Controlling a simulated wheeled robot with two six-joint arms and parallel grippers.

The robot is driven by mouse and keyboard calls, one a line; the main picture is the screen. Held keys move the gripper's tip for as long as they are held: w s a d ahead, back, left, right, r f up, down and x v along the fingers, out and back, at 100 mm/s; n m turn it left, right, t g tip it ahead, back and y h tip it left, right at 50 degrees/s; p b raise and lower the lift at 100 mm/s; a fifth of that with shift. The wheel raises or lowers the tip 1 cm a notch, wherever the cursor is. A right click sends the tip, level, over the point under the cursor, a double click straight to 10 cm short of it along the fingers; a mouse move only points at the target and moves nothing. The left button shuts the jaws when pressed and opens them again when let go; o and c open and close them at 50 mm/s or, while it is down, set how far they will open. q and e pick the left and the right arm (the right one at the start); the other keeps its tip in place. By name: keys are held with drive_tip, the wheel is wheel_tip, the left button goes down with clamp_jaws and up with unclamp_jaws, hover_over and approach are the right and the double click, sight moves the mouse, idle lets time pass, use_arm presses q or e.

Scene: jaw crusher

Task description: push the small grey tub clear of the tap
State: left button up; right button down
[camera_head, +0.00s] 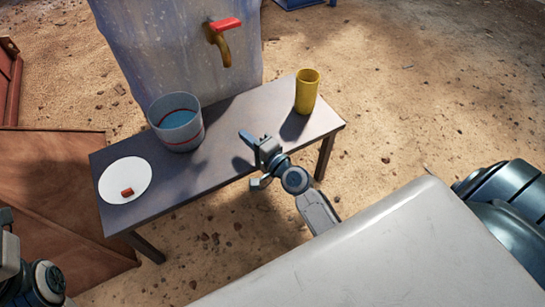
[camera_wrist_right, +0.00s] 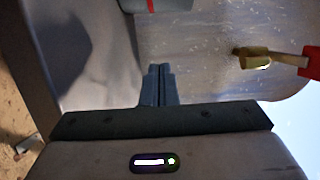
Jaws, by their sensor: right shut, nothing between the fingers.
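The small grey tub (camera_head: 178,137), with red bands and bluish contents, stands upright on the dark table, left of and below the tap (camera_head: 223,50) in the head view. The brass tap has a red handle and sits on a large translucent container. My right gripper (camera_head: 247,139) is shut and empty, over the table's front part, to the right of the tub and apart from it. In the wrist view its closed fingers (camera_wrist_right: 158,84) point toward the container, with the tub's edge (camera_wrist_right: 165,5) at the top and the tap (camera_wrist_right: 255,57) at right. My left gripper (camera_head: 8,240) shows only partly at the left edge.
The narrow table (camera_head: 222,160) also holds a yellow cup (camera_head: 307,92) at its right end and a white disc (camera_head: 118,172) with a small red piece (camera_head: 127,192) at its left end. The table top between tub and cup is mostly clear. A brown wooden surface (camera_head: 50,190) lies at left.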

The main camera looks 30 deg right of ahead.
drive_tip(key=b+v, duration=0.1)
drive_tip(key=v, duration=0.9)
